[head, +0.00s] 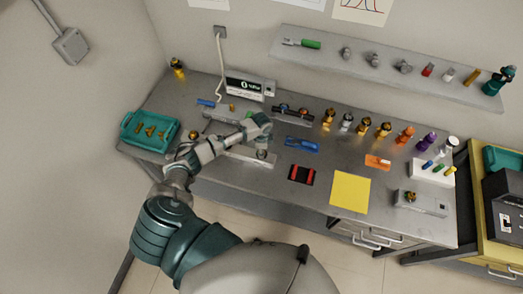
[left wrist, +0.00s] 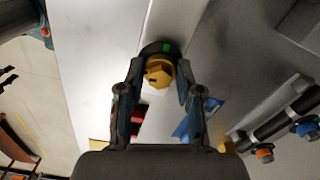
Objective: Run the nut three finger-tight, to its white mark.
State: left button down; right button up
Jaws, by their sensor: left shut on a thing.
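A brass nut-like piece (left wrist: 158,72) with a dark slot in its face sits between the fingers of my left gripper (left wrist: 159,68) in the left wrist view. The fingers are shut on its sides. A black collar with a green patch (left wrist: 162,47) shows just behind it, over a pale metal bar (left wrist: 176,22). I cannot read a number on the nut, and no white mark is visible. My right gripper is not in view.
A teal tray (head: 127,128) with brass parts stands at the left end of the bench. A meter (head: 248,88) and a dark fixture (head: 292,113) stand behind the gripper. A blue tool (head: 302,145), red-black pad (head: 302,174) and yellow sheet (head: 350,191) lie to the right.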

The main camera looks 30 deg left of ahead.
pick_arm(q)
jog(key=shift+w+a+r+m, duration=0.1)
jog(key=shift+w+r+m, duration=0.1)
jog(key=shift+m, duration=0.4)
jog(key=shift+w+a+r+m, duration=0.1)
jog(key=shift+w+r+m, duration=0.05)
jog(key=shift+m, duration=0.45)
jog(key=c, duration=0.8)
grip_release()
jog(key=shift+d, duration=0.1)
jog(key=shift+o, duration=0.2)
jog(key=shift+s+f, duration=0.15)
notch_tip(320, 180, up, 12)
jog(key=shift+f, duration=0.1)
